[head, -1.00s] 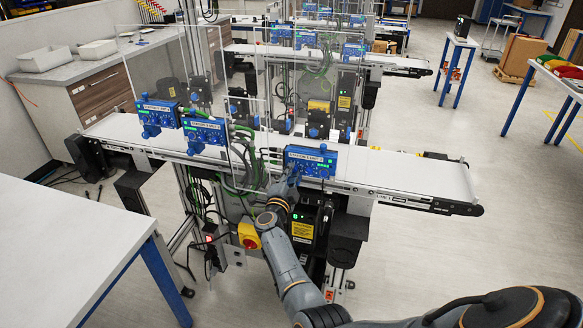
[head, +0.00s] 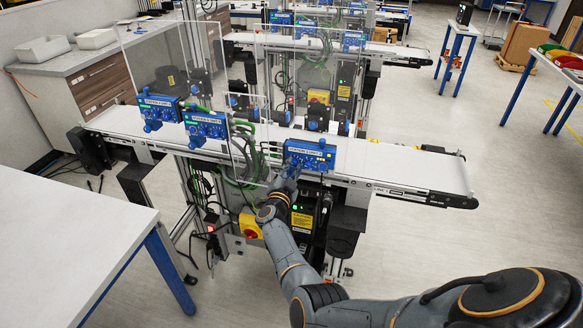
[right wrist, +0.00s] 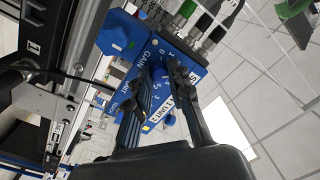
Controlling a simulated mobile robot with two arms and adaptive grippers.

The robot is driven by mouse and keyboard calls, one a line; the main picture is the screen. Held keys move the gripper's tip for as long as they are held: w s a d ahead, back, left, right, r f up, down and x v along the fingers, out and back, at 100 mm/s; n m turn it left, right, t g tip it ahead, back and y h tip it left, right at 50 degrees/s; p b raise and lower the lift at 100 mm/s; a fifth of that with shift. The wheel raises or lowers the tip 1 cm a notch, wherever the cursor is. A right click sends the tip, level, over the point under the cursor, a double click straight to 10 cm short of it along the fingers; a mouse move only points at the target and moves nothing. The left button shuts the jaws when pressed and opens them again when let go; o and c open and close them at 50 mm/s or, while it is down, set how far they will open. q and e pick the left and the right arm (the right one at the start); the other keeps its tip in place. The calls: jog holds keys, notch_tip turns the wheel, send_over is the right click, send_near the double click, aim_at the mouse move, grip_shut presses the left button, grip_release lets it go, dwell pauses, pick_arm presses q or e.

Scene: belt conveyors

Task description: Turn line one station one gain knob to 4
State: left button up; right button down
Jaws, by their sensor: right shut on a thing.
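A blue control box (head: 311,155) is mounted on the near side of the front conveyor. My right gripper (head: 289,172) is at the left part of its front. In the right wrist view, the box's face (right wrist: 146,56) carries the word GAIN and a printed number scale. My right gripper's fingers (right wrist: 163,78) straddle the knob there and are shut on it. The fingers largely hide the knob, so its setting cannot be read. My left gripper is in no view.
Two more blue boxes (head: 158,108) (head: 206,127) stand left on the same conveyor (head: 425,172). Clear panels rise behind them. A yellow and red stop switch (head: 250,227) is beside my right arm. A white table (head: 70,240) fills the left foreground.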

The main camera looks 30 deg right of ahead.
jog(key=c, duration=1.5)
grip_release()
